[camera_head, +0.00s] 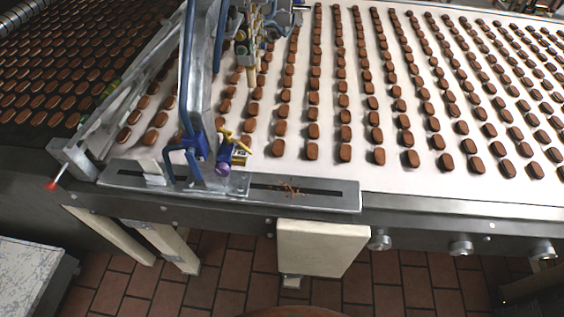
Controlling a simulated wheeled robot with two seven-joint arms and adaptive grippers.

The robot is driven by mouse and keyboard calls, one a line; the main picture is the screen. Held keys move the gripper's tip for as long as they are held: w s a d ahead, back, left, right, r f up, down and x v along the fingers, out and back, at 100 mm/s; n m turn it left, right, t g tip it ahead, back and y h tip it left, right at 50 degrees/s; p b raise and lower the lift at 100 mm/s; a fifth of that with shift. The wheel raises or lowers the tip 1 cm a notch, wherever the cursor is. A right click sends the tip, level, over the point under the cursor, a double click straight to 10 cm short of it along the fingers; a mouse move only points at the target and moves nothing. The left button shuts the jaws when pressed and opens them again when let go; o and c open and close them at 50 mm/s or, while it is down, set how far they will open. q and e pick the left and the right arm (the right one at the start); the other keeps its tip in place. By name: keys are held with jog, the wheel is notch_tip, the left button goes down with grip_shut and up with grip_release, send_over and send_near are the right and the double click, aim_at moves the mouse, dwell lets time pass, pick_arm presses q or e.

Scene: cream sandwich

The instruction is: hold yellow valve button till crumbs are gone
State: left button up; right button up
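A yellow valve part (236,141) with thin arms sits on a blue-and-purple fitting (223,158) at the lower end of an upright grey arm of the machine, left of centre. It is too small to tell whether the button is pressed. Brown crumbs (290,188) lie scattered on the metal strip (335,200) along the front edge of the conveyor, to the right of the fitting, near the dark slot. Neither of my grippers shows in the head view, and nothing of mine touches the valve.
A white conveyor belt (440,185) carries many rows of brown biscuits. A dark belt (30,135) with more biscuits is at the left. A cream box (322,248) and round knobs (460,247) are on the front side. A grey-white surface (28,272) stands lower left. Tiled floor lies in front.

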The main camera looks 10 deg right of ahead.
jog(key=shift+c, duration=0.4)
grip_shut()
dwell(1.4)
